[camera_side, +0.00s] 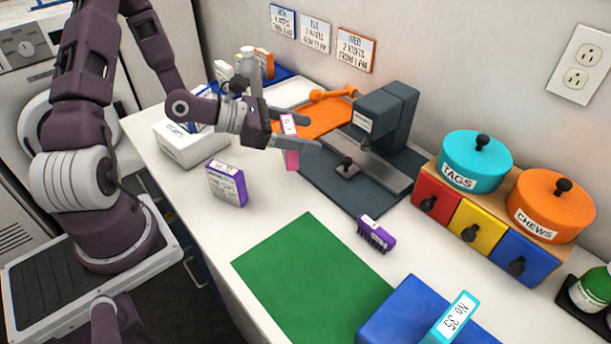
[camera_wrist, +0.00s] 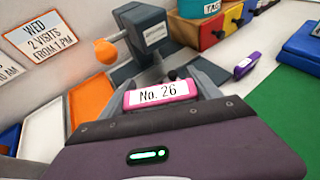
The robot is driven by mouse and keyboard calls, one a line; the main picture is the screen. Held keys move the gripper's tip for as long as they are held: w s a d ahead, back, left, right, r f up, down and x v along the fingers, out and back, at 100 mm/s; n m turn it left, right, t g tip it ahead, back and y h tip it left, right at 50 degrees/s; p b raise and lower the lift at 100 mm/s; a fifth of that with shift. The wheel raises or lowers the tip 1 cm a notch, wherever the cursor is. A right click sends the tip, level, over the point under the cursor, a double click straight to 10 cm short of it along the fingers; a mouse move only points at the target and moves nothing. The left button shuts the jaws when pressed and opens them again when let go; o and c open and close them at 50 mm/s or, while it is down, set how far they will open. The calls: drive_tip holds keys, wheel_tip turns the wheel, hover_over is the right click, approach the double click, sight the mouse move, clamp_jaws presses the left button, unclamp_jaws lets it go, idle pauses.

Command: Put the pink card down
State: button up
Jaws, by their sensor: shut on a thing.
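The pink card (camera_side: 291,155) is a pink block with a white label. The label reads "No. 26" in the wrist view (camera_wrist: 160,92). My gripper (camera_side: 300,131) is shut on the pink card, one finger on each side of it. In the side view the card hangs upright in front of the dark grey press machine (camera_side: 377,128) and its grey base. I cannot tell how far the card is above the surface.
A green mat (camera_side: 310,265) lies bare on the white counter. A purple boxed card (camera_side: 227,184) stands left of it, and a small purple brush-like thing (camera_side: 376,233) lies right of it. A blue block (camera_side: 410,312) with a cyan "No. 35" card (camera_side: 455,318) is at front right. Coloured drawers (camera_side: 476,229) stand by the wall.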

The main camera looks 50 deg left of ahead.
drive_tip(key=s+d+m+g+h, duration=0.3)
drive_tip(key=d, duration=0.5)
drive_tip(key=s+d+m+g+h, duration=0.2)
drive_tip(key=d+m+h, duration=0.1)
drive_tip(key=d, duration=0.6)
drive_tip(key=s+d+r+m+g+h, duration=0.1)
drive_tip(key=s+d+r+m+g, duration=0.4)
drive_tip(key=s+d, duration=0.4)
drive_tip(key=shift+m+g, duration=0.7)
drive_tip(key=shift+g, duration=0.2)
drive_tip(key=f, duration=0.7)
drive_tip(key=s+f, duration=0.1)
drive_tip(key=f, duration=0.2)
drive_tip(key=shift+d+f, duration=0.3)
drive_tip(key=shift+d, duration=0.1)
drive_tip(key=shift+f, duration=0.1)
drive_tip(key=shift+f, duration=0.1)
drive_tip(key=o, duration=1.5)
